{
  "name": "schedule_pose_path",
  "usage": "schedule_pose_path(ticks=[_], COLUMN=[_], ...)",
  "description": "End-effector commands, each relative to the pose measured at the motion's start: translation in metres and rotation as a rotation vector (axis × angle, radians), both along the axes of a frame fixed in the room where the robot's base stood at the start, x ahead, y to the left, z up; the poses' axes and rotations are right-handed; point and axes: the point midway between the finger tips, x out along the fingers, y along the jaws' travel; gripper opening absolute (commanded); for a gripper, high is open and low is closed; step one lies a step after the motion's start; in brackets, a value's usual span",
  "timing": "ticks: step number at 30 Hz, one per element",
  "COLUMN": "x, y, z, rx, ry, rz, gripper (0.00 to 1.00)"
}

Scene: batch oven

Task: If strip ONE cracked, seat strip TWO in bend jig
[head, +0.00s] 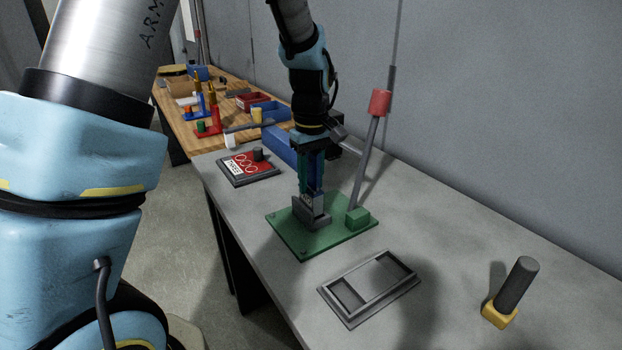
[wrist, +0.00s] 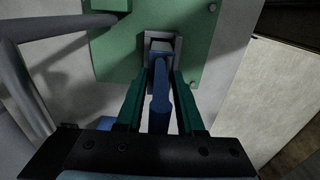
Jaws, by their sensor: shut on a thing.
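My gripper (head: 311,188) points straight down over the green base plate (head: 286,236), its green fingers shut on a blue strip (wrist: 160,100). In the head view the strip shows only as a narrow blue piece between the fingers. Its lower end is at the grey block (head: 314,218) on the plate, which looks like the bend jig. The wrist view shows this end over or in the block's opening (wrist: 163,40); I cannot tell how deep. A lever with a red handle (head: 380,102) rises, tilted, from a green block (head: 358,218). I cannot read which strip this is.
An empty dark two-part tray (head: 368,288) lies in front of the plate. A yellow block with a dark upright cylinder (head: 516,283) stands at the right. A red-and-white card plate (head: 246,168) lies at the left. A wooden bench (head: 184,122) with coloured items is behind.

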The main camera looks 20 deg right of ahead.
Motion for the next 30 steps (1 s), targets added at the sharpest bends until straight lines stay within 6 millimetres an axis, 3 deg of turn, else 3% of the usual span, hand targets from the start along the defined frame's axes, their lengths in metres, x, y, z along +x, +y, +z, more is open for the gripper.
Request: schedule_pose_path(ticks=[30], x=[0.0001], y=[-0.0002], z=[-0.0047], rx=[-0.001], ry=[0.0], rz=[0.0], gripper=[0.0])
